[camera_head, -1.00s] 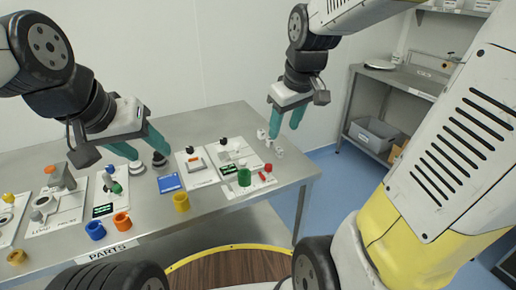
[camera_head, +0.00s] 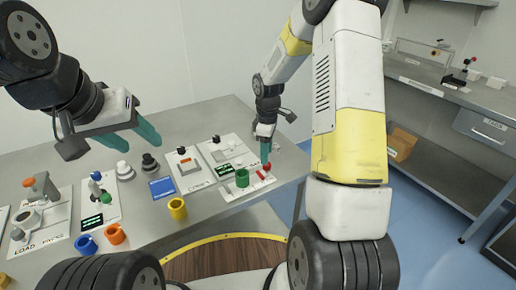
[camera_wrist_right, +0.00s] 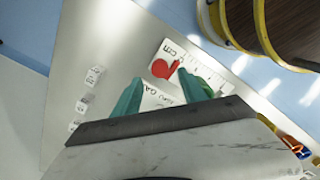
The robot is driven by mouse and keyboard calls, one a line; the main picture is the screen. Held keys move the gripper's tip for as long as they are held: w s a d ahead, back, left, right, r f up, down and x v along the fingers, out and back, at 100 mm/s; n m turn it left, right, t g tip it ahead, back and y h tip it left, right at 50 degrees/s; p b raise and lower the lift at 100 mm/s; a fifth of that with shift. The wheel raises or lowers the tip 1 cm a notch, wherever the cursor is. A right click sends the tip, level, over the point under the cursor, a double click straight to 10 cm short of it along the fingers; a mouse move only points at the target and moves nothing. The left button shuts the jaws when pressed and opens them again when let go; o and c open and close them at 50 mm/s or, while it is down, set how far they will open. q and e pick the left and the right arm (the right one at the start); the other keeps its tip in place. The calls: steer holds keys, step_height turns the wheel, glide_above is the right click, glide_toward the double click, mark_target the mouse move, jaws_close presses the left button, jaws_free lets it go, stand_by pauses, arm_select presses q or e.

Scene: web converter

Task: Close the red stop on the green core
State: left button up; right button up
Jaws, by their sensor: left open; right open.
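The green core (camera_head: 242,178), a short upright cylinder, stands on a white gauge plate (camera_head: 228,192) near the table's right front. The red stop (camera_head: 260,174) lies on the plate just right of the core, apart from it, with a rounded red part beside it. In the right wrist view the red stop (camera_wrist_right: 163,68) shows by a printed cm scale, between and beyond my fingertips. My right gripper (camera_head: 265,158) is open, pointing down close above the red stop. My left gripper (camera_head: 145,140) is open and empty above the table's middle.
Small white cubes (camera_wrist_right: 85,103) lie beside my right gripper. A steel bench (camera_head: 455,90) stands at the right.

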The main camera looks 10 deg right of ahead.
mark_target(265, 170)
steer(key=shift+f, duration=2.05)
steer(key=c, duration=1)
steer(key=a, duration=0.1)
steer(key=s+a, duration=0.1)
steer(key=a, duration=0.1)
steer(key=shift+s+a, duration=0.15)
steer(key=shift+a, duration=0.05)
steer(key=o, duration=1)
